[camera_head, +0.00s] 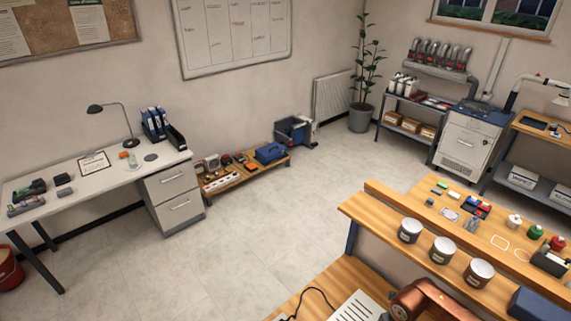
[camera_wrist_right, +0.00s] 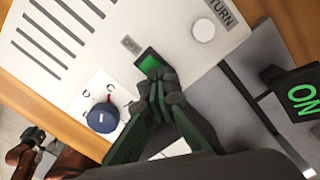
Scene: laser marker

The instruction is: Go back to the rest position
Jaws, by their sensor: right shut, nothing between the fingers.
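My right gripper (camera_wrist_right: 158,80) is shut and empty in the right wrist view. Its dark green-grey fingertips are together at the lower edge of a lit green square button (camera_wrist_right: 149,63) on a pale panel (camera_wrist_right: 120,30). I cannot tell whether they touch it. In the head view a copper link of my own arm shows at the bottom right, over the wooden bench (camera_head: 345,275), and no gripper can be made out there. In the right wrist view, copper links and a small dark end, perhaps my left gripper (camera_wrist_right: 35,135), show at the lower left; its fingers are too small to read.
A blue knob (camera_wrist_right: 102,118) and a white round button (camera_wrist_right: 203,30) stand out from the panel. A black sign reading "ON" (camera_wrist_right: 301,97) is at the right. Several lidded tins (camera_head: 443,250) stand on the raised shelf. The floor (camera_head: 250,235) at middle left is clear.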

